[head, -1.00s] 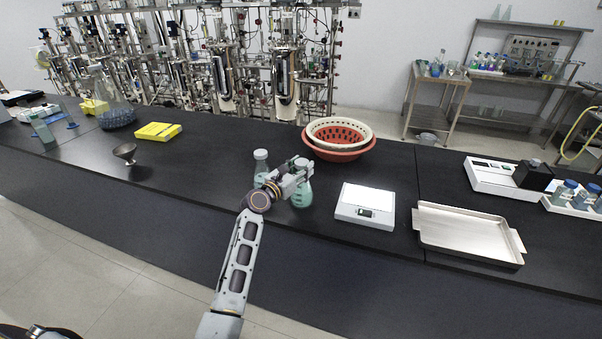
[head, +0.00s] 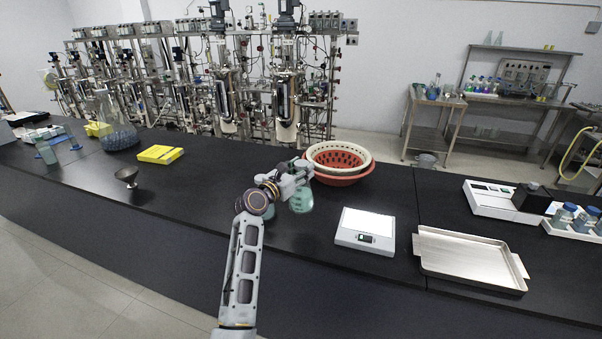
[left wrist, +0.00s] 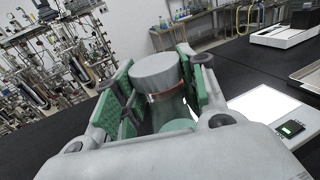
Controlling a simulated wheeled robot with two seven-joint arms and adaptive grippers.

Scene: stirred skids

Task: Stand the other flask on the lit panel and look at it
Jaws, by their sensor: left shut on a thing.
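My left gripper (head: 293,181) is shut on a flask (head: 301,202) with green liquid and holds it above the black bench, left of the lit panel. In the left wrist view the gripper's green-padded fingers (left wrist: 150,95) sit on both sides of the flask's neck, below its grey cap (left wrist: 156,72). My right gripper is out of view.
A metal tray (head: 470,262) lies right of the panel. A red basket (head: 340,180) with a white one inside stands behind the flasks. A small dark funnel-shaped cup (head: 127,177) and a yellow box (head: 160,154) are to the left. Bench between cup and gripper is clear.

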